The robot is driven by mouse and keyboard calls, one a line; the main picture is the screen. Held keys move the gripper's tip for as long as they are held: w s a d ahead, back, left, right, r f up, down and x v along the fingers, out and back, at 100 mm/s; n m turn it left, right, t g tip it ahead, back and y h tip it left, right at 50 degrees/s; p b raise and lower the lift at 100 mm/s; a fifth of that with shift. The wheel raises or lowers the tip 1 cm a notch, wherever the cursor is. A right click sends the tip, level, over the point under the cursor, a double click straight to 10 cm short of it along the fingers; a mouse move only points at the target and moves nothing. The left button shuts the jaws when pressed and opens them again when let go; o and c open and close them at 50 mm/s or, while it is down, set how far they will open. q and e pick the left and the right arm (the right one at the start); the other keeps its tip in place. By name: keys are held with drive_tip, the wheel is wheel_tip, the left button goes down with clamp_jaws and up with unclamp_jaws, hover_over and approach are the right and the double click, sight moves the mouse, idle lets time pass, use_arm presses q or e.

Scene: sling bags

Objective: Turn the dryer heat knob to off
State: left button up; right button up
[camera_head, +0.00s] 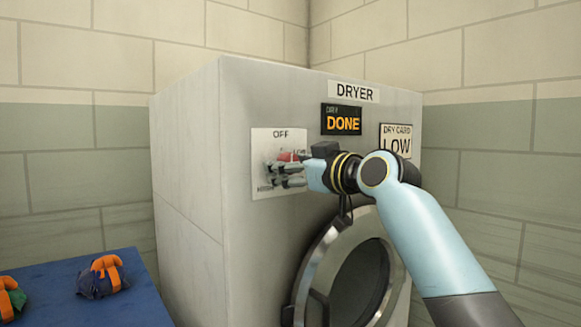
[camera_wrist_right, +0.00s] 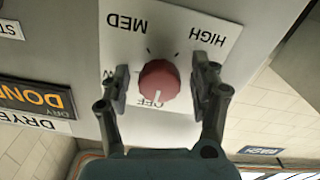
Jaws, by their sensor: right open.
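The red heat knob (camera_wrist_right: 158,80) sits on a white dial plate (camera_wrist_right: 168,25) in the right wrist view, which is upside down. The plate reads OFF, LOW, MED and HIGH. A pale mark on the knob appears to point toward OFF. My right gripper (camera_wrist_right: 161,82) is open, one finger on each side of the knob; no firm contact shows. In the head view my right gripper (camera_head: 283,173) is at the plate (camera_head: 262,140) on the dryer (camera_head: 243,225) front and partly hides the knob (camera_head: 288,156). My left gripper is out of view.
A DONE display (camera_head: 342,119) and a DRY CARD LOW sign (camera_head: 396,140) are on the dryer front. The round door (camera_head: 312,268) is below my right arm.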

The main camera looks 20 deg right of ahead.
drive_tip(key=v, duration=1.2)
drive_tip(key=shift+r, duration=0.1)
